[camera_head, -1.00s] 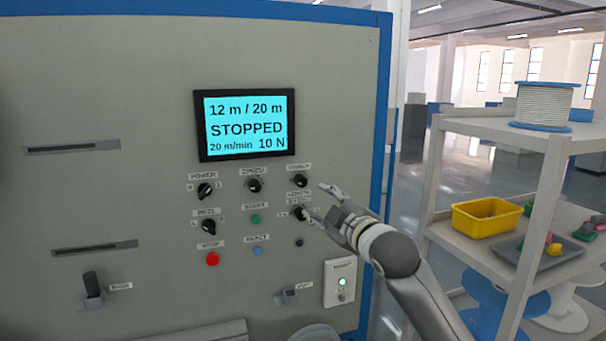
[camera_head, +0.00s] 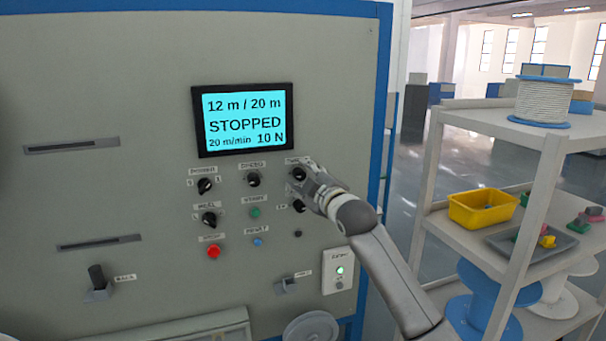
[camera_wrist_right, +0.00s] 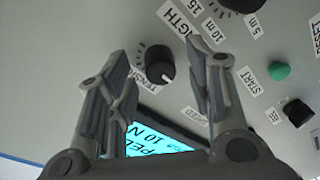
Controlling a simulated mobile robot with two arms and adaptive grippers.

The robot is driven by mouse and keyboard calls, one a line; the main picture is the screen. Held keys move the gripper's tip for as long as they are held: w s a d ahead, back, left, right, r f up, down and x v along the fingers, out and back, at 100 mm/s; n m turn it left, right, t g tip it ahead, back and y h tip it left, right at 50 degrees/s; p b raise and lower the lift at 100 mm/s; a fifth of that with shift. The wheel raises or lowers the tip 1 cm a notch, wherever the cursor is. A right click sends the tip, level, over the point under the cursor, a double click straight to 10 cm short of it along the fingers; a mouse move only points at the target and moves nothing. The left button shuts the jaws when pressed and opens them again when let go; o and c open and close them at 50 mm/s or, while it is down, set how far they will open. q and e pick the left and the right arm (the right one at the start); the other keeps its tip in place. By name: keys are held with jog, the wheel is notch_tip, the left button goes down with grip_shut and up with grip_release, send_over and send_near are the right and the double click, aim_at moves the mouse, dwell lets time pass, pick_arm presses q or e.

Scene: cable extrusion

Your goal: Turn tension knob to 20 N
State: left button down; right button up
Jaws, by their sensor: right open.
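The tension knob (camera_head: 299,174) is a black knob at the top right of the knob group in the head view. In the right wrist view the knob (camera_wrist_right: 160,72) sits between the two fingers, beside a partly hidden label. My right gripper (camera_wrist_right: 163,62) is open around the knob's position, with no visible contact. In the head view my right gripper (camera_head: 306,176) is at the knob and partly covers it. The display (camera_head: 244,120) reads 12 m / 20 m, STOPPED, 20 m/min and 10 N. My left gripper is not in view.
The length knob (camera_head: 299,206) is just below. The speed knob (camera_head: 253,180) is to the left, with the green start button (camera_head: 255,212) and red stop button (camera_head: 213,252) lower. A shelf (camera_head: 470,225) with a yellow bin (camera_head: 483,214) stands at the right.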

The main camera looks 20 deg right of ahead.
jog(key=shift+w+a, duration=0.1)
jog(key=shift+w, duration=0.2)
jog(key=c, duration=1)
jog(key=shift+c, duration=0.2)
jog(key=shift+m, duration=0.4)
jog(key=m, duration=0.5)
jog(key=shift+f+m+t, duration=0.1)
jog(key=shift+m+t, duration=0.2)
jog(key=shift+m, duration=0.1)
jog(key=m+h+p, duration=0.1)
jog(key=m, duration=0.4)
jog(key=shift+m+t, duration=0.3)
